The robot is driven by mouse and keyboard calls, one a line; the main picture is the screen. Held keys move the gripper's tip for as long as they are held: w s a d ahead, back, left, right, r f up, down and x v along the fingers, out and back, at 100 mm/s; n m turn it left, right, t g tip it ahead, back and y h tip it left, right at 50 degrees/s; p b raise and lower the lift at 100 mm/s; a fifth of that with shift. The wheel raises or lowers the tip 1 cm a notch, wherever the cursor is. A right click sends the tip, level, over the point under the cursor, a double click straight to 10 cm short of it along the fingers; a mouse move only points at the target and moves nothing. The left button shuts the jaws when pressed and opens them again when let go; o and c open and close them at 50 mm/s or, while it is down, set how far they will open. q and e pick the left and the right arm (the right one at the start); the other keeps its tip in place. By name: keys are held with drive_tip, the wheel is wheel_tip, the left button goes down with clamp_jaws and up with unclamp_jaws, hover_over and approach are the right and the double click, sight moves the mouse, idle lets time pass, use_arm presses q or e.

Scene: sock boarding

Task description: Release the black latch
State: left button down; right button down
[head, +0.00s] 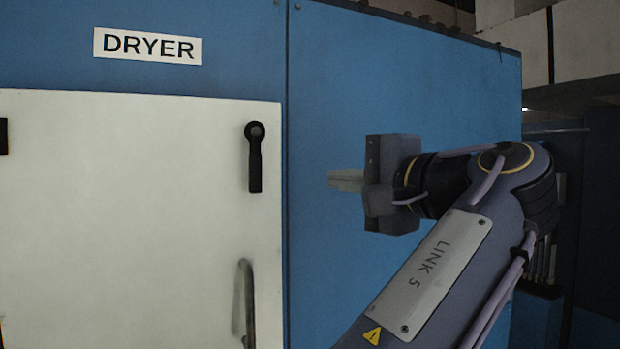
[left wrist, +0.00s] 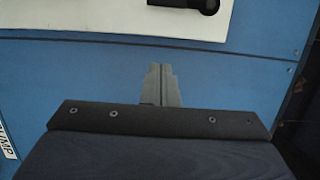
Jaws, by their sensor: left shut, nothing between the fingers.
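The black latch (head: 255,160) is on the white dryer door (head: 130,220), near its upper right edge. Its round pivot is at the top and its lever hangs straight down. My left gripper (head: 331,180) is to the right of the latch, in front of the blue panel, with its fingers pointing left. It is shut and empty, and apart from the latch. In the left wrist view the shut fingers (left wrist: 160,68) point up toward the door edge, and part of the black latch (left wrist: 185,4) shows at the top border. My right gripper is not in view.
A door handle (head: 248,300) stands upright below the latch. The blue dryer body (head: 400,80) lies right of the door and carries a DRYER sign (head: 147,46) above it. The space between my gripper and the latch looks clear.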

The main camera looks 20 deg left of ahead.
sight(255, 159)
use_arm(q)
drive_tip(key=a, duration=0.3)
drive_tip(key=w+a, duration=0.1)
drive_tip(key=a, duration=0.6)
drive_tip(key=shift+w+p, duration=0.3)
drive_tip(key=shift+s+a, duration=0.3)
drive_tip(key=shift+a, duration=0.05)
drive_tip(key=shift+s, duration=0.15)
